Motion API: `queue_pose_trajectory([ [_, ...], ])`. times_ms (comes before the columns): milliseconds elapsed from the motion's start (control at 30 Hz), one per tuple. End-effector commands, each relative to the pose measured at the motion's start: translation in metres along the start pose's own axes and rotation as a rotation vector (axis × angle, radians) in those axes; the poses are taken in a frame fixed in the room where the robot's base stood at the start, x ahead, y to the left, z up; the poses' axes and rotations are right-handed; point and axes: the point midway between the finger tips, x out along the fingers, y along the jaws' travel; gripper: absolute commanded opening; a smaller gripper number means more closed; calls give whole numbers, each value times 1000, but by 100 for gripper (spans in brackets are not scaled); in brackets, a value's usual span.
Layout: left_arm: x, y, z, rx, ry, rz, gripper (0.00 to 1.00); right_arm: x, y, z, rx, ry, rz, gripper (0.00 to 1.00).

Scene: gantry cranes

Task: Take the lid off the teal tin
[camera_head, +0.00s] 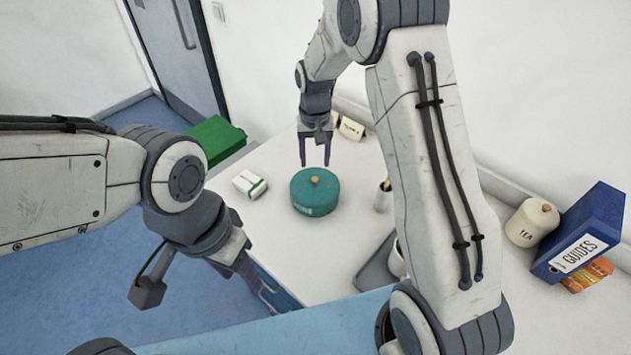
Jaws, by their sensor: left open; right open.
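The teal tin (315,201) stands upright on the white table. Its teal lid (313,181) sits on top and has a small wooden knob (315,180). My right gripper (315,164) is open and points down, just behind and above the tin in the picture, with nothing between its fingers. I cannot tell how high it is above the lid. My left gripper (272,296) is open and empty near the table's front left edge, apart from the tin.
A white and green box (250,184) lies left of the tin. A cup with sticks (382,197) stands to its right, and a small card (351,129) lies behind. Farther right are a TEA canister (532,223) and a blue GUIDES binder (584,236). A green crate (217,140) is beyond the table's left edge.

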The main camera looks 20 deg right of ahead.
Motion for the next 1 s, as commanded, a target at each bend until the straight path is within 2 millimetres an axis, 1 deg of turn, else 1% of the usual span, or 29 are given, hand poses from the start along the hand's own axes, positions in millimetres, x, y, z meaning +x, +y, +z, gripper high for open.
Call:
queue_pose_trajectory([
  [167,-8,1,0,0,0,0,49,12,1,3,0,-4,1,58],
  [333,-26,2,-2,3,0,0,49,35,0,9,1,-8,2,58],
  [400,-28,2,-2,3,0,0,49,46,0,8,1,-5,1,58],
  [500,-30,2,-2,4,0,0,49,56,0,8,1,-2,0,58],
  [600,-29,2,-2,4,0,0,49,59,0,7,1,1,-1,58],
  [767,-29,2,-2,4,0,0,49,59,0,7,0,1,-1,58],
  [800,-29,2,-2,4,0,0,49,59,0,7,0,1,-1,43],
  [867,-29,2,-2,4,0,0,49,59,0,7,0,1,-1,20],
  [900,-29,2,-2,4,0,0,49,59,0,7,0,1,-1,5],
  [933,-29,2,-2,4,0,0,49,59,0,7,0,1,-1,0],
  [1000,-29,2,-2,4,0,0,49,59,0,7,0,1,-1,0],
])
